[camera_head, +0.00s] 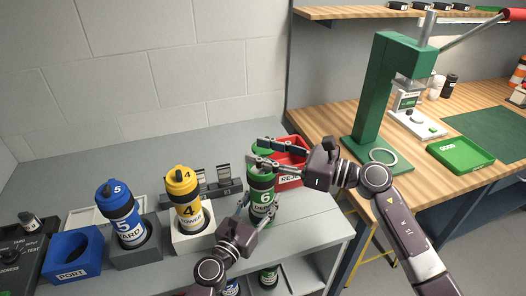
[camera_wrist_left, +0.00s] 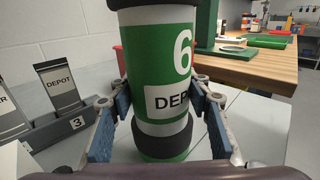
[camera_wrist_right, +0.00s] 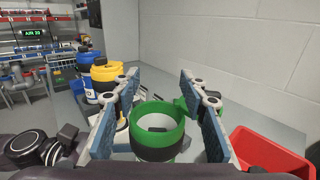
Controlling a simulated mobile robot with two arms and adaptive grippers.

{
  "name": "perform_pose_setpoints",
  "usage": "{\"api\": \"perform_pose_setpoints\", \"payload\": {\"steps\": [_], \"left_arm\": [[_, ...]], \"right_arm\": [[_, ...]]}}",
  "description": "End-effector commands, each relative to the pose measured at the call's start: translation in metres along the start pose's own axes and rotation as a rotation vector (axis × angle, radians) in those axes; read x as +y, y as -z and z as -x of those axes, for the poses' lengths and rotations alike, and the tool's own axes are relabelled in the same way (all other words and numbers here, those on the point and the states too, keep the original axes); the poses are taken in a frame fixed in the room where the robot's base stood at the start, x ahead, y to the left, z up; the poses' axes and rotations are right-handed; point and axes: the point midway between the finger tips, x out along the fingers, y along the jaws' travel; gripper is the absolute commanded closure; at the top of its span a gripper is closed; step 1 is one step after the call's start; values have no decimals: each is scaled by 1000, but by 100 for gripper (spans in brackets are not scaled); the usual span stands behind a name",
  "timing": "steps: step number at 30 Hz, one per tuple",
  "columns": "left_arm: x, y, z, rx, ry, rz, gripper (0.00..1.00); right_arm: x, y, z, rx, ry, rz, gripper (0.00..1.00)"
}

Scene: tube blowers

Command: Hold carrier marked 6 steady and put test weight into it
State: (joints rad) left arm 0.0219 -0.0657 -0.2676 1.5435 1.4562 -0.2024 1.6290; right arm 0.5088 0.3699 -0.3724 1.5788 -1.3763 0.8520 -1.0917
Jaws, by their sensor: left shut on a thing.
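The green carrier marked 6 (camera_head: 262,183) stands upright near the bench's front edge. It fills the middle of the left wrist view (camera_wrist_left: 150,60), its label partly hidden. My left gripper (camera_wrist_left: 163,100) is shut on its body, one finger on each side. My right gripper (camera_head: 259,151) is at the carrier's top, its fingers apart. In the right wrist view, the carrier's open green rim (camera_wrist_right: 157,112) lies between and below those fingers. No test weight shows clearly elsewhere.
Yellow carrier 4 (camera_head: 184,185) and blue carrier 5 (camera_head: 121,215) stand in holders to the left. A red reject tray (camera_head: 291,181) is just behind carrier 6. A green press (camera_head: 372,105) and green tray (camera_head: 460,153) are on the wooden bench.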

Motion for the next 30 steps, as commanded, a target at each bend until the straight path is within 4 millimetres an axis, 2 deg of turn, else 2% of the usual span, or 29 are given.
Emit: {"api": "perform_pose_setpoints", "payload": {"steps": [5,8,21,25,30], "left_arm": [[0,0,0,0,0,0,87],[0,0,0,0,0,0,87],[0,0,0,0,0,0,87],[0,0,0,0,1,0,87],[0,0,0,0,1,0,87]], "right_arm": [[0,3,2,5,0,-2,61],[0,3,11,5,1,-2,61],[0,2,97,4,1,-1,61],[0,2,113,3,0,-1,61],[0,1,120,1,0,0,61]]}}
